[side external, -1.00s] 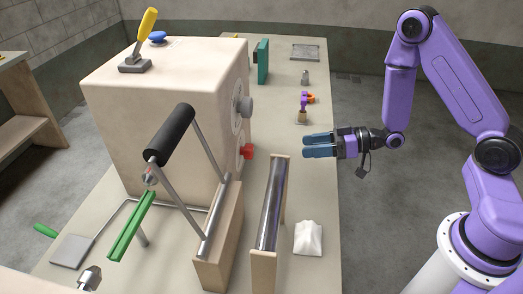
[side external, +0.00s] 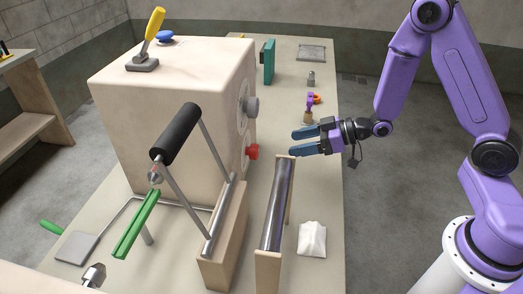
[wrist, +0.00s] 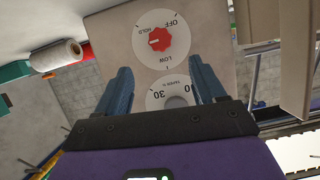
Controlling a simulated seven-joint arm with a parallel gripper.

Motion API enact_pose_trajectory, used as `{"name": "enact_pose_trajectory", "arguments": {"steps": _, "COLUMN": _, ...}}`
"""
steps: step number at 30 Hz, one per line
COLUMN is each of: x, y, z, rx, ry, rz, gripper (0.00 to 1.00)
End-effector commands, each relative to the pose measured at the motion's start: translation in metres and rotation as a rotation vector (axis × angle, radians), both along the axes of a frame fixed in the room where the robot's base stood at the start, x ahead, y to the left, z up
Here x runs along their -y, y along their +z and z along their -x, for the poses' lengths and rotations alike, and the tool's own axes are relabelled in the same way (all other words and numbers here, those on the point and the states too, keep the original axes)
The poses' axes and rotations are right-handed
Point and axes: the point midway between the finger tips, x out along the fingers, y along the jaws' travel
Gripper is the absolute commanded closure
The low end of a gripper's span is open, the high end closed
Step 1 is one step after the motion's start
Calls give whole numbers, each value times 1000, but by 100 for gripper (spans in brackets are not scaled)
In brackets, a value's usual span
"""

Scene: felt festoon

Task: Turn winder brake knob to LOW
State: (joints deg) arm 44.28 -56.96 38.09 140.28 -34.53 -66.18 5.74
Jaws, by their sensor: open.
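The red brake knob (side external: 252,152) sticks out low on the right face of the cream winder box (side external: 150,110). In the wrist view the knob (wrist: 155,41) sits on a white dial (wrist: 143,60) marked OFF, HOLD and LOW. The white mark on the knob lies on its left side in that view; OFF is at upper right, HOLD at upper left and LOW below. My gripper (side external: 291,143) is open and empty, facing the knob from the right with a gap between. In the wrist view its fingertips (wrist: 160,66) stand apart, below the knob.
A grey knob (side external: 251,105) on a TAPER dial sits above the red one. A metal roller (side external: 278,203) on wooden posts and a white cloth (side external: 312,239) stand in front of my gripper. A purple and orange item (side external: 311,103) lies behind it.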

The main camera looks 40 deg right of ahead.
Motion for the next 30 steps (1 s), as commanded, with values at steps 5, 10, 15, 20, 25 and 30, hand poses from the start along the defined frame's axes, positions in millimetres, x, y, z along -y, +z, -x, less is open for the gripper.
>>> {"name": "enact_pose_trajectory", "arguments": {"steps": 5, "x": -24, "y": -13, "z": -22, "rx": 1, "ry": 3, "rz": 0, "gripper": 31}}
{"name": "enact_pose_trajectory", "arguments": {"steps": 10, "x": -45, "y": -25, "z": -42, "rx": 1, "ry": 2, "rz": -1, "gripper": 31}}
{"name": "enact_pose_trajectory", "arguments": {"steps": 15, "x": -63, "y": -35, "z": -58, "rx": 1, "ry": 2, "rz": -1, "gripper": 31}}
{"name": "enact_pose_trajectory", "arguments": {"steps": 20, "x": -72, "y": -41, "z": -67, "rx": 0, "ry": 1, "rz": 0, "gripper": 31}}
{"name": "enact_pose_trajectory", "arguments": {"steps": 25, "x": -76, "y": -43, "z": -71, "rx": 0, "ry": 1, "rz": -1, "gripper": 31}}
{"name": "enact_pose_trajectory", "arguments": {"steps": 30, "x": -76, "y": -43, "z": -71, "rx": 1, "ry": 0, "rz": -1, "gripper": 31}}
